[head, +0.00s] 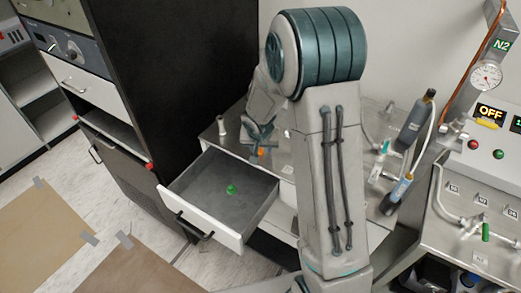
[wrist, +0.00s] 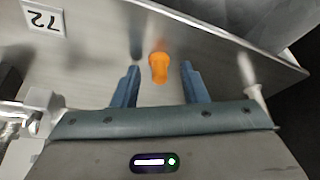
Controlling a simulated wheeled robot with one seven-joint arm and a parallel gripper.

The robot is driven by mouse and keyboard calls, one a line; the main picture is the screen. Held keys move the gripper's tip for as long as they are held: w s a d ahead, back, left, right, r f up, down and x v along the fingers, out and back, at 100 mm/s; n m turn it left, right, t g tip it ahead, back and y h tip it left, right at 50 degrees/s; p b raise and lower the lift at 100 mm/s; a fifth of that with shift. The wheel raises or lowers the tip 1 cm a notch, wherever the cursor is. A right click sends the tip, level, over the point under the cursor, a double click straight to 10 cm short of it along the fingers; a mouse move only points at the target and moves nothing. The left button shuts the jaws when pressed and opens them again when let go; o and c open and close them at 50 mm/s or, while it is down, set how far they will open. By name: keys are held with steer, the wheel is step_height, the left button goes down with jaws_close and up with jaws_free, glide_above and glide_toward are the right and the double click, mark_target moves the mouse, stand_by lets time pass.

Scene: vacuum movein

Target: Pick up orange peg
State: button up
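The orange peg (wrist: 158,67) stands on the grey metal top in the wrist view, between the tips of my gripper's two blue fingers. A gap shows on each side of it, so the fingers do not touch it. My gripper (wrist: 160,68) is open. In the head view the orange peg (head: 261,151) is a small spot just below my gripper (head: 259,138), on the metal top above the open drawer. My arm partly hides the area to the right of it.
The white drawer (head: 230,238) is open and holds a green peg (head: 231,189). A small white bottle-like object (head: 222,126) stands left of my gripper. A tall black cabinet (head: 180,90) rises at the left. Tubing and a dark cylinder (head: 413,120) are at the right.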

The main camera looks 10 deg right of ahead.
jaws_close()
steer(key=shift+r, duration=0.1)
stand_by(0.3)
